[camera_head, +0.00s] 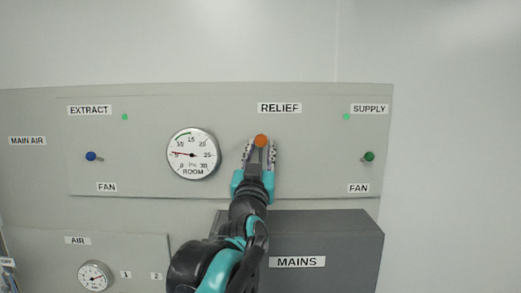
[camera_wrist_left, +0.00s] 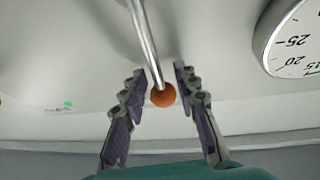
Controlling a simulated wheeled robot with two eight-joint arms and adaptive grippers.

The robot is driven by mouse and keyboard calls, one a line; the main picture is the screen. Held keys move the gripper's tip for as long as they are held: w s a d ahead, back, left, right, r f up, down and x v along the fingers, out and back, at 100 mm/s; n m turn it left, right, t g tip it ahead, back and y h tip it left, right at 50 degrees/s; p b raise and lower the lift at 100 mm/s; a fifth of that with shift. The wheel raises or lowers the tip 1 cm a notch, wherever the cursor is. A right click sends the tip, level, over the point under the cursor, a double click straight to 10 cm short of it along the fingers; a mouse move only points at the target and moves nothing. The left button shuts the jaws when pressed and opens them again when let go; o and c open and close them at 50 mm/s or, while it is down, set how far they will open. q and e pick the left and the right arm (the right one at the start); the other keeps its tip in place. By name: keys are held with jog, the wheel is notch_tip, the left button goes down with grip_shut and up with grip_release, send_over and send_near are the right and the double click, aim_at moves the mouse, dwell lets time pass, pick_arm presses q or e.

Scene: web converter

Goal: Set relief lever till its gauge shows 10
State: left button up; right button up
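The relief lever is a metal rod (camera_wrist_left: 144,38) with an orange ball knob (camera_head: 261,140), below the RELIEF label (camera_head: 279,107). The knob also shows in the left wrist view (camera_wrist_left: 163,95). My left gripper (camera_head: 261,150) is open, with one finger on each side of the knob and gaps visible between fingers and ball. The round ROOM gauge (camera_head: 197,170) is left of the lever, with a scale up to 30 and a green arc. Its red needle points left, near 5. Part of the gauge shows in the left wrist view (camera_wrist_left: 296,40). My right gripper is not in view.
A blue-knobbed EXTRACT fan switch (camera_head: 91,156) is at the left, a green-knobbed SUPPLY fan switch (camera_head: 369,156) at the right. A dark MAINS box (camera_head: 345,243) juts out below my gripper. A small AIR gauge (camera_head: 95,276) is at the lower left.

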pick_arm(q)
jog(key=shift+w+f, duration=0.1)
jog(key=shift+w, duration=0.15)
grip_shut()
jog(key=shift+d, duration=0.1)
